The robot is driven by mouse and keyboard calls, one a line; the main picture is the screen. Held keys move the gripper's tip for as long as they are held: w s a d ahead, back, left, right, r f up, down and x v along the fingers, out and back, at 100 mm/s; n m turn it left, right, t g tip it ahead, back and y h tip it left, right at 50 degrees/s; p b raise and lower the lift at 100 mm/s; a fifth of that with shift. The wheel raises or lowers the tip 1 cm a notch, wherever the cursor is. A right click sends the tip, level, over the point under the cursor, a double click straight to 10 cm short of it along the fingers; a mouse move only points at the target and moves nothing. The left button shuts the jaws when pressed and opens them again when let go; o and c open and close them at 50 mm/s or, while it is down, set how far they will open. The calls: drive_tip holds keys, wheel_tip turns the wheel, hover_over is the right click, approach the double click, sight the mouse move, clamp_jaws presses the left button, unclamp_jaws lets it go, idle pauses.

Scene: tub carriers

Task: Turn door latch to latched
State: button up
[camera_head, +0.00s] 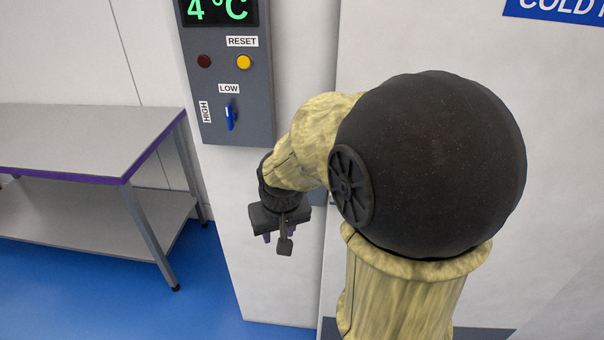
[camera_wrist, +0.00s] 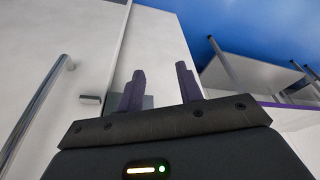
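In the wrist view a grey plate (camera_wrist: 114,101) sits by the door seam, partly hidden behind a finger. My gripper (camera_head: 275,236) is in front of the wall, fingers pointing down. In the wrist view its two dark purple fingers (camera_wrist: 162,76) stand apart with nothing between them.
The white door (camera_wrist: 55,35) has a long metal bar handle (camera_wrist: 38,108). A grey control panel (camera_head: 228,75) with a blue switch (camera_head: 230,116) hangs above my gripper. A metal table (camera_head: 85,140) stands left, with blue floor (camera_head: 200,290) clear before it.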

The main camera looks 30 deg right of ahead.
drive_tip(key=w+d+r+m, duration=0.1)
drive_tip(key=w+d+r, duration=0.1)
drive_tip(key=r, duration=0.3)
drive_tip(key=w+d+r+m+h, duration=0.1)
drive_tip(key=w+d+r, duration=0.2)
drive_tip(key=r, duration=0.3)
drive_tip(key=w+d+r+m, duration=0.1)
drive_tip(key=w+d+r, duration=0.1)
drive_tip(key=d+r, duration=0.2)
wheel_tip(320, 180, up, 2)
drive_tip(key=shift+w+d+r+t+p, duration=0.1)
drive_tip(key=shift+w+d+t+p, duration=0.1)
drive_tip(key=shift+d+t+p, duration=0.2)
drive_tip(key=p+x, duration=0.1)
drive_tip(key=x, duration=1.6)
drive_tip(key=shift+w+d, duration=0.2)
clamp_jaws()
